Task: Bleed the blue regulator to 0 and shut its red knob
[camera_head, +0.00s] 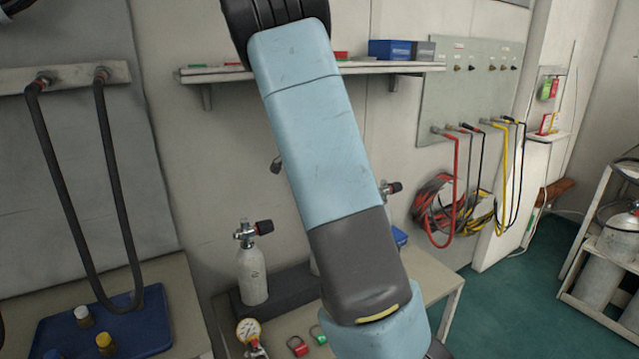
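My arm, light blue and dark grey, crosses the middle of the view and hides part of the bench and wall. My gripper is out of the picture. A pale gauge (248,330) on a brass-coloured fitting stands at the bottom edge on the bench (437,283); its reading is too small to tell. I cannot make out a blue regulator. A small grey cylinder (253,277) stands upright with a dark, reddish valve knob (264,227). A similar knob (391,187) shows just right of my arm. A small blue thing (400,237) is partly hidden behind my arm.
Red (298,346) and green (318,334) tags lie on the bench. Coiled hoses (432,210) hang at right. A cylinder rack (590,305) stands far right; green floor lies between.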

